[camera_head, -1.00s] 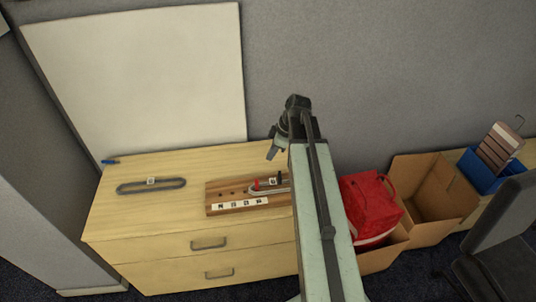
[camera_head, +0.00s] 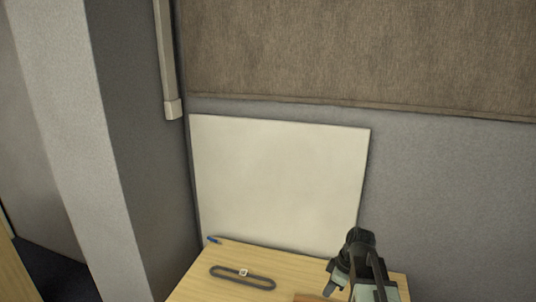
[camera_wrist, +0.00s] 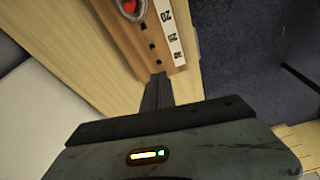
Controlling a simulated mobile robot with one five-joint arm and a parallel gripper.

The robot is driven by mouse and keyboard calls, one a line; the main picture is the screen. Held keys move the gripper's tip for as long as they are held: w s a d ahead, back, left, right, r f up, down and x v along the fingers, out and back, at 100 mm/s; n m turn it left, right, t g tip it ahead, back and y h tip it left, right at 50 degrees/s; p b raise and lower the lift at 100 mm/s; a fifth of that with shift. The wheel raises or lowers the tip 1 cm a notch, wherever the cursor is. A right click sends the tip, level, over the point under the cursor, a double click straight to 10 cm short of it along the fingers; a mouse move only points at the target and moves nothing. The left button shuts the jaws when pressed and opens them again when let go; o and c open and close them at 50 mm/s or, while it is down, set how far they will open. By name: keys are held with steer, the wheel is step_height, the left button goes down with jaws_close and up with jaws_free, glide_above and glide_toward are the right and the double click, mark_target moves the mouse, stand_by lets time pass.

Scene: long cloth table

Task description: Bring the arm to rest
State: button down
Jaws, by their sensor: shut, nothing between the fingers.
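My gripper (camera_head: 334,287) shows low in the head view, at the end of my arm, above the right part of the light wood cabinet top. In the wrist view its dark fingers (camera_wrist: 157,92) are together with nothing between them. They appear over the edge of a wooden board (camera_wrist: 142,32) with holes and white number labels. A loop with a red piece inside (camera_wrist: 130,8) lies on the board at the top of that view. Only a sliver of the board shows in the head view.
A dark elongated ring (camera_head: 230,282) with a small white tag lies on the cabinet top (camera_head: 275,260). A blue pen-like item (camera_head: 214,240) lies at the back left corner. A blank white panel (camera_head: 275,185) leans on the wall behind. Dark carpet (camera_wrist: 250,50) lies beyond the cabinet edge.

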steer(key=s+a+m+g+h, duration=0.1)
steer(key=s+a+m+h, duration=0.2)
steer(key=s+m, duration=0.4)
steer(key=a+f+m, duration=0.1)
steer(key=m, duration=0.4)
steer(key=shift+a+m, duration=0.3)
steer(key=shift+m, duration=0.1)
steer(key=shift+s, duration=0.1)
